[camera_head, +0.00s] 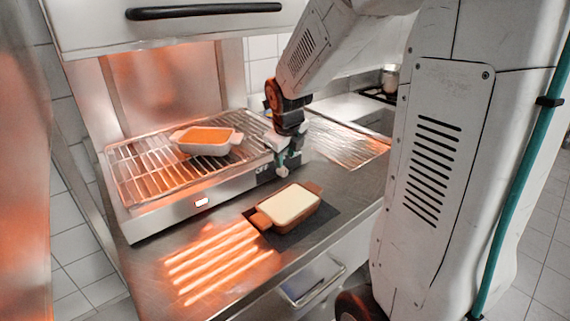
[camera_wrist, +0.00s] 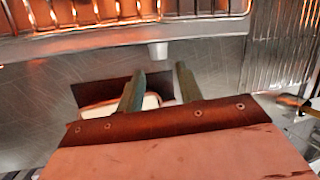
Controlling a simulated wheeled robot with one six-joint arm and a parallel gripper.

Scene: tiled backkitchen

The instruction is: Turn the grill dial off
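The grill (camera_head: 150,215) stands on the steel worktop, its rack and heater glowing orange, and a small light on its front panel is lit. My gripper (camera_head: 287,160) is at the right part of the front panel in the head view. In the wrist view my gripper (camera_wrist: 160,74) has its two fingers apart with nothing held, and the dial lies just beyond the gap between their tips. The dial's pointer and setting cannot be made out.
A white dish with orange food (camera_head: 206,139) sits on the rack. A brown dish with pale food (camera_head: 289,205) sits on a dark mat (camera_head: 318,221) in front of the grill, below my gripper. A ribbed drainer (camera_head: 345,146) lies to the right. The front left worktop is clear.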

